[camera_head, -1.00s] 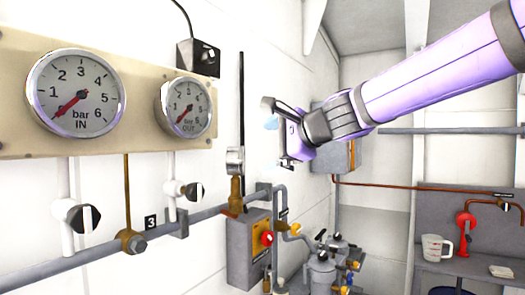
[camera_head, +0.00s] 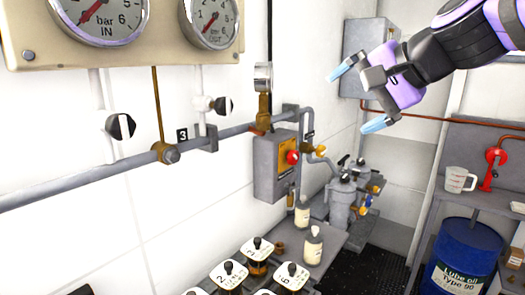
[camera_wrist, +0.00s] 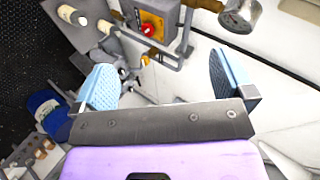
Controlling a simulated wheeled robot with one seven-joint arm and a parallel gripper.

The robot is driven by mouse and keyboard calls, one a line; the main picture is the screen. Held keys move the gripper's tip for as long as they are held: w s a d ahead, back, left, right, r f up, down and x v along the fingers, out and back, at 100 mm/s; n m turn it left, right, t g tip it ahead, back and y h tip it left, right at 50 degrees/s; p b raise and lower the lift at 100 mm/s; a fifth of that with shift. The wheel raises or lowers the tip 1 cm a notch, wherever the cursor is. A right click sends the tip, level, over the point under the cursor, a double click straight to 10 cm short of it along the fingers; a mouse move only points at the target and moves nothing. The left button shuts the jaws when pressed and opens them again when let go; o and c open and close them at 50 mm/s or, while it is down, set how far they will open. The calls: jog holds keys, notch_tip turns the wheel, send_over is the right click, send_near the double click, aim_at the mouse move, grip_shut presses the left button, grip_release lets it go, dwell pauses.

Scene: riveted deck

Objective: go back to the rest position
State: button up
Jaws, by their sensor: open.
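My gripper (camera_head: 362,97) is at the upper right of the head view, at the end of my purple and grey arm. Its two blue-padded fingers are spread apart with nothing between them. In the wrist view the gripper (camera_wrist: 165,82) also shows open and empty. It hangs in free air and appears to touch nothing. Past the fingers in the wrist view is a grey switch box with a red knob (camera_wrist: 149,30).
The wall holds a gauge panel (camera_head: 160,42), a grey pipe (camera_head: 80,187) with valves and a switch box (camera_head: 277,167). Below stand two bottles (camera_head: 312,246) and several numbered white-topped items (camera_head: 257,250). A blue drum (camera_head: 462,258) and a measuring jug (camera_head: 458,180) are at right.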

jog(key=s+d+f+n+g+h, duration=0.1)
jog(key=s+d+f+n+h, duration=0.1)
jog(key=s+d+f, duration=0.2)
jog(key=s+d+f+n+g+h, duration=0.1)
jog(key=s+d+f+n+h, duration=0.1)
jog(key=s+d+f, duration=0.2)
jog(key=s+d+f+n+g+h, duration=0.1)
jog(key=s+d+f+n+h, duration=0.2)
jog(key=s+d, duration=0.3)
jog(key=shift+s+d+f, duration=0.1)
jog(key=shift+s+f, duration=0.3)
jog(key=shift+s, duration=0.2)
jog(key=shift+s+f, duration=0.35)
jog(key=shift+s, duration=0.25)
jog(key=shift+c, duration=0.2)
